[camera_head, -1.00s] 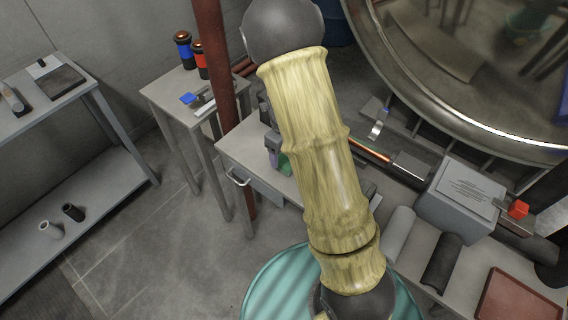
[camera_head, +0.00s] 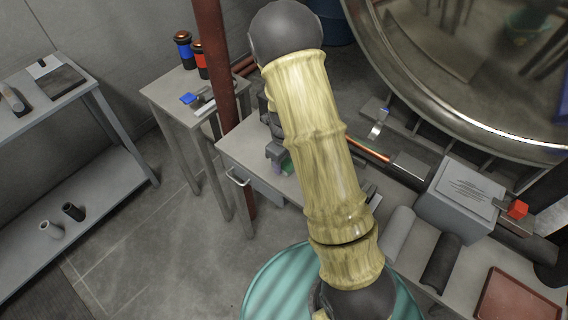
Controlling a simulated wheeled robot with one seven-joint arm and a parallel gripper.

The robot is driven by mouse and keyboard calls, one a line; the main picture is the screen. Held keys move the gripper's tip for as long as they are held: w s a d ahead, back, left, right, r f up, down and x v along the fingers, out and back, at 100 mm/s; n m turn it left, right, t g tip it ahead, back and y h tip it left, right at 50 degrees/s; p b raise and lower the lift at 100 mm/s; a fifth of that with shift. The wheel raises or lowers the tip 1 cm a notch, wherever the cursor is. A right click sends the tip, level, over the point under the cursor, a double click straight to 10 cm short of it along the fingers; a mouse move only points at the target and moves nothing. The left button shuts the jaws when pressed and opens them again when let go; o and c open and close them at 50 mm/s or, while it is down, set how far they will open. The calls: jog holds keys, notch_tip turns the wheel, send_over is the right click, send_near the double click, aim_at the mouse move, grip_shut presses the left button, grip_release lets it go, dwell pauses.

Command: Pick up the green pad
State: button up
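The green pad (camera_head: 287,169) shows only as a small green patch on the grey drawer table (camera_head: 235,150), at the left edge of my yellow arm link. Most of it is hidden by my arm and gripper. My gripper (camera_head: 277,156) points down at the pad, partly behind the arm link. Its fingertips are small and dark here, and I cannot tell whether they are apart, shut or touching the pad.
A dark red post (camera_head: 211,60) stands left of my arm. A small table (camera_head: 165,92) holds a blue and a red canister. A grey box (camera_head: 459,198), dark and grey rolls and a red tray (camera_head: 518,302) lie to the right. A large round metal vessel (camera_head: 400,75) is behind.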

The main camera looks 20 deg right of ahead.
jog(key=c, duration=0.5)
notch_tip(320, 180, up, 10)
dwell(0.3)
dwell(0.3)
jog(key=o, duration=0.3)
jog(key=shift+c, duration=1)
